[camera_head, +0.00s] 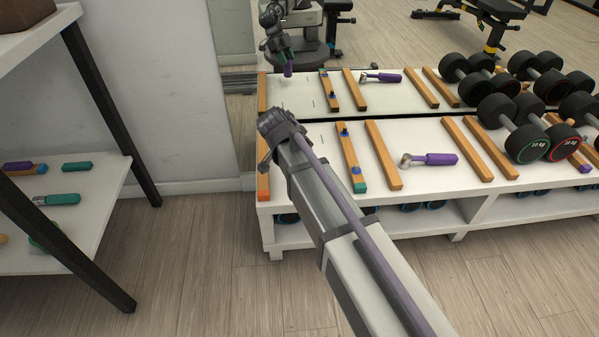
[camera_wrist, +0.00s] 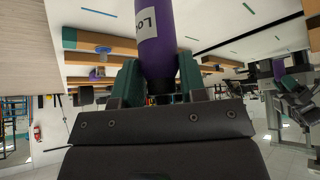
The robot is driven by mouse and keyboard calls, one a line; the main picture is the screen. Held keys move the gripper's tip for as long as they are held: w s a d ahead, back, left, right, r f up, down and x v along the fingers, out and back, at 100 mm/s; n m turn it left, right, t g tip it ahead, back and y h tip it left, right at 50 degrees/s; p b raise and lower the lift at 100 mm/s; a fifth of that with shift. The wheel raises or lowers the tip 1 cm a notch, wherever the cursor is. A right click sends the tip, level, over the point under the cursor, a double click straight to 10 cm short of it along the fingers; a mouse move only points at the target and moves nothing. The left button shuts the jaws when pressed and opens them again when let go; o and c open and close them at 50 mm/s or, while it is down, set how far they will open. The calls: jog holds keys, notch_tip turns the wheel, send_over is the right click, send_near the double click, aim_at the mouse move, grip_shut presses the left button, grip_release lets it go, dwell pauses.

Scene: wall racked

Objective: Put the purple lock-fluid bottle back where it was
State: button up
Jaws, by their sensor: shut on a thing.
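The purple lock-fluid bottle (camera_wrist: 153,22) stands out between the two teal fingers of my gripper (camera_wrist: 158,82) in the wrist view. Part of a white label with "Lo" shows on it. My gripper is shut on it. In the head view my wrist (camera_head: 277,124) is over the left end of the white bench (camera_head: 310,165) and hides the bottle. The mirror behind shows the reflected gripper with the purple bottle pointing down (camera_head: 288,70). From these views I cannot tell whether the bottle touches the bench.
Wooden dividers (camera_head: 383,155) split the bench top. A purple-handled item with a metal end (camera_head: 435,159) lies between two of them. Dumbbells (camera_head: 527,135) crowd the right. A shelf rack (camera_head: 85,215) at left holds purple and green items. Bare bench shows between the dividers.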

notch_tip(320, 180, down, 4)
jog(key=b, duration=0.4)
jog(key=shift+r+p, duration=0.3)
jog(key=shift+r, duration=0.05)
jog(key=shift+f, duration=0.2)
jog(key=o, duration=1)
jog(key=shift+o, duration=0.2)
jog(key=p+v, duration=1)
jog(key=v, duration=0.2)
jog(key=shift+r, duration=0.2)
